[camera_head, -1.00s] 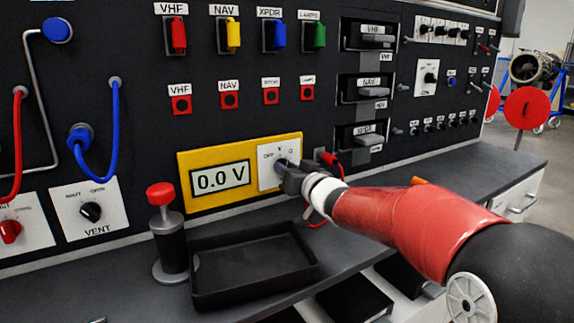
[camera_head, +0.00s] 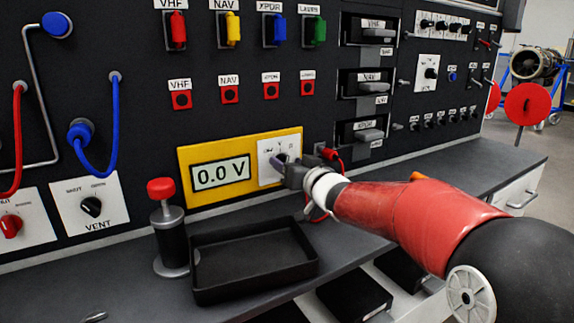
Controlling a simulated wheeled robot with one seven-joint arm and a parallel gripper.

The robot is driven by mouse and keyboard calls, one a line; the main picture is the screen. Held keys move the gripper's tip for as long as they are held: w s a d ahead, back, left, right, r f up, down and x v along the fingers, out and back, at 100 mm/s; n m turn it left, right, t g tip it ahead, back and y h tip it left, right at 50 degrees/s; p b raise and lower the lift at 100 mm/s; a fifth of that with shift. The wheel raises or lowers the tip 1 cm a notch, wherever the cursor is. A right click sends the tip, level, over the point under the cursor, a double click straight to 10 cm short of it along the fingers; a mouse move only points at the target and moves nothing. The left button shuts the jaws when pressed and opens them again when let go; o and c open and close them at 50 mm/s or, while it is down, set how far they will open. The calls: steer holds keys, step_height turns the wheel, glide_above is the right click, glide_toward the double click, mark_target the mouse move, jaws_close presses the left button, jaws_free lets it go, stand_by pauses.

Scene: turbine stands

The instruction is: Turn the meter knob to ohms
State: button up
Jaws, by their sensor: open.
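The yellow meter (camera_head: 243,150) is on the black panel, above the bench. Its display (camera_head: 221,173) reads 0.0 V. A white dial plate (camera_head: 268,148) at its right end carries OFF, V and ohm marks, now partly covered. The knob (camera_head: 279,160) shows only in part as a purplish-grey piece at the tip of my gripper (camera_head: 284,167). My gripper reaches in from the right at the dial. Its fingers hide much of the knob, so I cannot tell whether they touch it or where its pointer stands.
A black tray (camera_head: 298,284) lies on the bench below the meter. A black post with a red cap (camera_head: 161,190) stands left of it. A red probe plug with its lead (camera_head: 330,154) sits just right of the meter, close to my wrist.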

steer(key=shift+s+a, duration=0.2)
steer(key=shift+a, duration=0.2)
steer(key=v, duration=0.5)
steer(key=shift+w, duration=0.1)
